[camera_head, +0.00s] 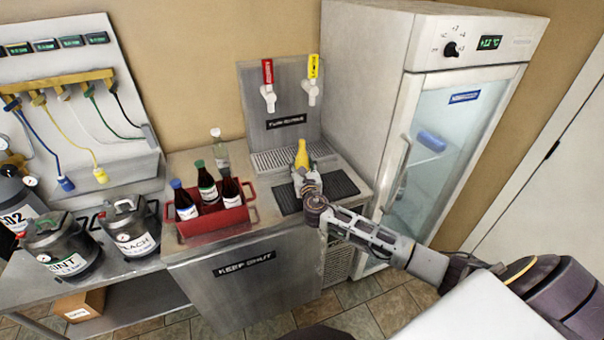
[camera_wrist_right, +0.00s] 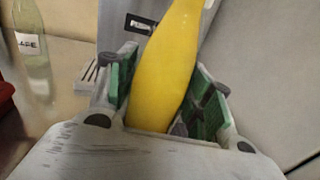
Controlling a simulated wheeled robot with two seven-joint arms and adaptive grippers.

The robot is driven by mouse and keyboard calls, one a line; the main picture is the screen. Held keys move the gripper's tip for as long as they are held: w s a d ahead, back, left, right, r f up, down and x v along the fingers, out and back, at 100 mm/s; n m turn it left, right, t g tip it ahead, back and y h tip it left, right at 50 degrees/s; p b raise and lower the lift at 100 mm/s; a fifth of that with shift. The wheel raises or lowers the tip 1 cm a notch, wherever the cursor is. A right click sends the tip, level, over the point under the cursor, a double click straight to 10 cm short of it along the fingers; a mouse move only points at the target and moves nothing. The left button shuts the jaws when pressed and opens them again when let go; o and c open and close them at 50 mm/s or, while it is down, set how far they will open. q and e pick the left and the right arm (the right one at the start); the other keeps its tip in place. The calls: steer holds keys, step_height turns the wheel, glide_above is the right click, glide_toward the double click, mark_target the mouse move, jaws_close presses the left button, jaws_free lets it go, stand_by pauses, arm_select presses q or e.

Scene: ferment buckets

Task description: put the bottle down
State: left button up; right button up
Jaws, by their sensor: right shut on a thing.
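A yellow bottle (camera_head: 302,155) stands upright at the drip tray of the tap station, seen in the head view. My right gripper (camera_head: 305,176) is around it, and its lower part is hidden by the gripper. In the right wrist view the yellow bottle (camera_wrist_right: 167,70) fills the space between the green-padded fingers of my right gripper (camera_wrist_right: 165,100), which is shut on it. The bottle's base is hidden, so I cannot tell whether it touches the surface. My left gripper is not in view.
A red carrier (camera_head: 215,222) with several dark bottles stands left of the gripper. A clear bottle (camera_head: 220,150) stands behind it. A black ribbed mat (camera_head: 343,183) lies on the counter by the gripper. Taps (camera_head: 268,92) rise behind; a glass-door fridge (camera_head: 440,150) stands right.

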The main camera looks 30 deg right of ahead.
steer(key=shift+f, duration=1.8)
steer(key=o, duration=1.5)
steer(key=shift+f, duration=0.15)
steer(key=shift+s, duration=0.1)
steer(key=shift+b+v, duration=0.6)
steer(key=shift+v, duration=5.35)
